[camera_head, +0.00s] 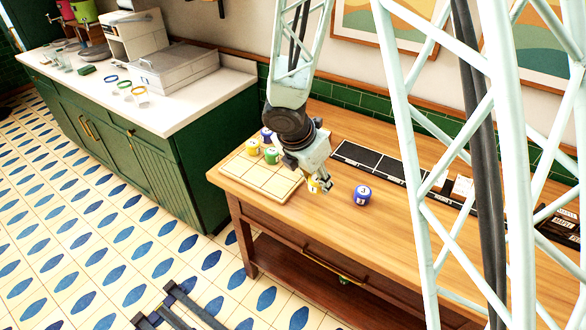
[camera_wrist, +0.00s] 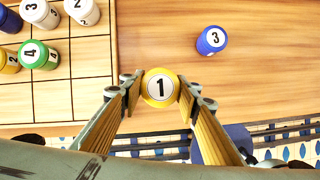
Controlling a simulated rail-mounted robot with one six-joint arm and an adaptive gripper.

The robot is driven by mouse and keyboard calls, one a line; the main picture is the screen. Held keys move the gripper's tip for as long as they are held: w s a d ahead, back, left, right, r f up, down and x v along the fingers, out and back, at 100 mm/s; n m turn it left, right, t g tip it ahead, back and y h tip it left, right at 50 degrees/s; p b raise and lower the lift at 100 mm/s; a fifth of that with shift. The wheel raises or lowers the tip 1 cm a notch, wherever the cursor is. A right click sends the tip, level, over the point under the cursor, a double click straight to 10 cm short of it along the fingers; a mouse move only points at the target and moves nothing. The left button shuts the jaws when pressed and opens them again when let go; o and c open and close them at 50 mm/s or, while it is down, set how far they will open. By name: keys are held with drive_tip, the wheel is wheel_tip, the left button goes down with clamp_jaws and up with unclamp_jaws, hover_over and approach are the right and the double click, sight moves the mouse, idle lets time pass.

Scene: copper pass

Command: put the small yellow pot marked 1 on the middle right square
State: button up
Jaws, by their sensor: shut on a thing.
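My gripper (camera_head: 321,185) is shut on the small yellow pot marked 1 (camera_wrist: 160,87), with a finger on each side and the number facing the wrist camera. The yellow pot shows partly in the head view (camera_head: 312,186). It is just right of the square-ruled wooden board (camera_wrist: 90,100), over the table; its height is hard to tell. On the board, a green pot marked 4 (camera_wrist: 38,53), a white pot marked 2 (camera_wrist: 82,10) and a white pot marked 3 (camera_wrist: 36,9) stand. The visible squares below the white 2 along the right side are bare.
A blue pot marked 3 (camera_head: 362,196) stands on the wooden table (camera_head: 400,235) right of my gripper. Another yellow pot (camera_head: 252,147) and a blue one (camera_head: 266,133) stand on the board's far part. A dark tray (camera_head: 370,160) lies along the back.

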idle(0.4)
drive_tip(key=w+a, duration=0.2)
drive_tip(key=w, duration=0.2)
drive_tip(key=w+a+f+p, duration=0.1)
drive_tip(key=w+a, duration=0.2)
drive_tip(key=w, duration=0.2)
drive_tip(key=w+a, duration=0.2)
drive_tip(key=w, duration=0.3)
drive_tip(key=shift+a+f+p, duration=0.25)
drive_tip(key=shift+a+p, duration=0.1)
drive_tip(key=shift+p, duration=0.05)
drive_tip(key=shift+f+b, duration=0.4)
drive_tip(key=shift+f, duration=1.35)
drive_tip(key=shift+f, duration=0.15)
drive_tip(key=o, duration=0.6)
